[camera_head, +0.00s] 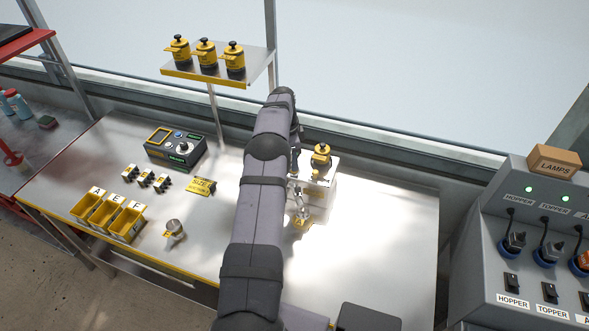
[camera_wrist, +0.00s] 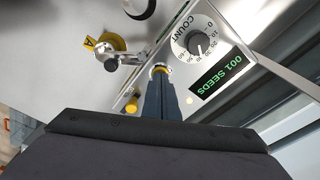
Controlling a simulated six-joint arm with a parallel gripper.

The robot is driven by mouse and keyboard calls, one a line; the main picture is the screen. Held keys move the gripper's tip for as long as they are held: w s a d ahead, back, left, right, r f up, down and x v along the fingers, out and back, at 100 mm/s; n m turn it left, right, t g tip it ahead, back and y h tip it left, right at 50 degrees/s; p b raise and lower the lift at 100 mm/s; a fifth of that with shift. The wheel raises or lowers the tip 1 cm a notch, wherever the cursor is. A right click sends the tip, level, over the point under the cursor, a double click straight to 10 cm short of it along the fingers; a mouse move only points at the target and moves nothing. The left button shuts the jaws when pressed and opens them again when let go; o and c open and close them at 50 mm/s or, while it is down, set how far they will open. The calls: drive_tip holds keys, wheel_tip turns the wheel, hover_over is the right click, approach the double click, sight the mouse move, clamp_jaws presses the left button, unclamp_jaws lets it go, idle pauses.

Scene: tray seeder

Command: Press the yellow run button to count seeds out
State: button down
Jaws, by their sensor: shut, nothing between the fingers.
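The seeder (camera_head: 318,173) stands on the bench right of my arm in the head view, with a yellow canister (camera_head: 321,156) on top. In the wrist view its panel has a COUNT dial (camera_wrist: 194,42) and a lit display (camera_wrist: 216,75) reading 001 SEEDS. My gripper (camera_wrist: 161,76) is shut and empty, pointing at the panel's edge. A yellow round part (camera_wrist: 159,68), apparently the run button, shows right at the fingertips, partly covered by them. I cannot tell whether they touch or press it. My arm hides much of this area in the head view.
A yellow knob-like part (camera_wrist: 132,103) lies close left of the fingers. A shelf (camera_head: 225,76) with 3 yellow canisters stands behind. Yellow bins (camera_head: 107,217), a black control box (camera_head: 176,147) and a small metal cup (camera_head: 174,228) sit left.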

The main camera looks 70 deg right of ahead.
drive_tip(key=shift+r, duration=0.1)
wheel_tip(320, 180, up, 8)
drive_tip(key=p, duration=0.4)
idle(0.7)
idle(0.3)
